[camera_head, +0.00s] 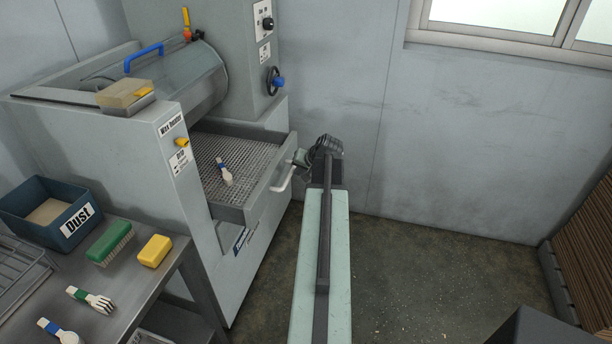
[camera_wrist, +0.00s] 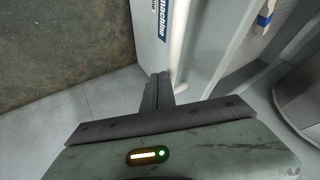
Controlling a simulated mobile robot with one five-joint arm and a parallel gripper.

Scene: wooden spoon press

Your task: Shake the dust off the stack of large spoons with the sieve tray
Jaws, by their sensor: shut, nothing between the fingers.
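The sieve tray (camera_head: 255,205) is pulled out of the front of the grey machine. Its mesh floor carries a pale stack of spoons with a blue band (camera_head: 224,172); part of it also shows in the wrist view (camera_wrist: 265,20). A white bar handle (camera_head: 284,180) is on the tray's front, seen close up in the wrist view (camera_wrist: 177,45). My gripper (camera_head: 303,158) is beside this handle, its fingers (camera_wrist: 159,90) shut and empty. Whether the fingers touch the handle I cannot tell.
A metal table (camera_head: 140,268) at the lower left holds a blue Dust bin (camera_head: 70,232), a green brush (camera_head: 110,243), a yellow block (camera_head: 155,251), a green-banded fork bundle (camera_head: 90,299) and a blue-banded spoon bundle (camera_head: 60,331).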

